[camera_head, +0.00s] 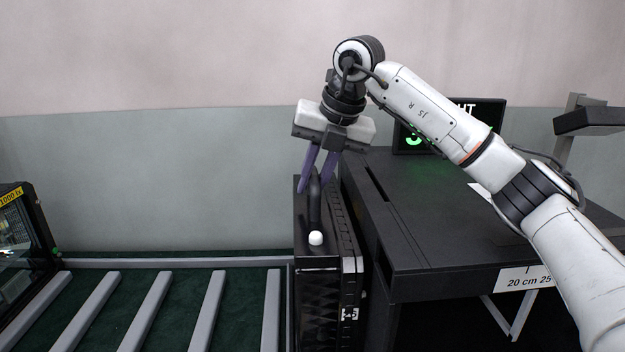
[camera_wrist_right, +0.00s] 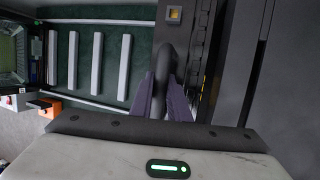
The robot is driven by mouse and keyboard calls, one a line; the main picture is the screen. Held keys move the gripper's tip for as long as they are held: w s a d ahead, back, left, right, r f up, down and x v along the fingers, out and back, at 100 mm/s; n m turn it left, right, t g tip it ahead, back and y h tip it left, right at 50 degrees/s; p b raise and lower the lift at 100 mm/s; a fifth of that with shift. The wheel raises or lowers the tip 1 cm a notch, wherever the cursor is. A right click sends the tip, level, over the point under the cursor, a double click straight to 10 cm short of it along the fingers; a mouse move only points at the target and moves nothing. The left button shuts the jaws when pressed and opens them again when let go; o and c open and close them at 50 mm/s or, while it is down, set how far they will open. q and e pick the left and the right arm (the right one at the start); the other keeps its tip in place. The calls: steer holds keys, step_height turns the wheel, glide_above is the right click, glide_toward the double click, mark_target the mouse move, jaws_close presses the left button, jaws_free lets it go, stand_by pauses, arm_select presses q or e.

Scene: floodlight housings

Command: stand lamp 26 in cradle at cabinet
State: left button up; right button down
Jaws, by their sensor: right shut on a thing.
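A tall black floodlight housing (camera_head: 318,285) is upright just left of the dark desk. It has a finned side, a small white label on its right edge and a black carry handle (camera_head: 315,210) with a white end on top. My right gripper (camera_head: 314,188) has its purple fingers shut on this handle from above; the handle also shows between the fingers in the right wrist view (camera_wrist_right: 163,85). I cannot read a 26 on the housing or tell what its foot rests on. Grey parallel bars (camera_head: 213,310) on a green bed form a rack to the left. My left gripper is out of view.
A dark desk (camera_head: 450,215) stands close on the right, with a black screen (camera_head: 488,115) with green marks on it. A black lit unit (camera_head: 25,240) with a yellow 1000 lx label is at far left. The slots between the bars look empty.

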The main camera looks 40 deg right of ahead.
steer(key=shift+w+r, duration=0.1)
steer(key=shift+r, duration=0.15)
stand_by(0.7)
steer(key=c, duration=2)
jaws_free()
steer(key=shift+c, duration=0.2)
steer(key=o, duration=0.4)
steer(key=shift+s, duration=0.2)
steer(key=shift+f, duration=0.6)
steer(key=v, duration=1.1)
steer(key=shift+w+r, duration=0.1)
steer(key=shift+w, duration=0.1)
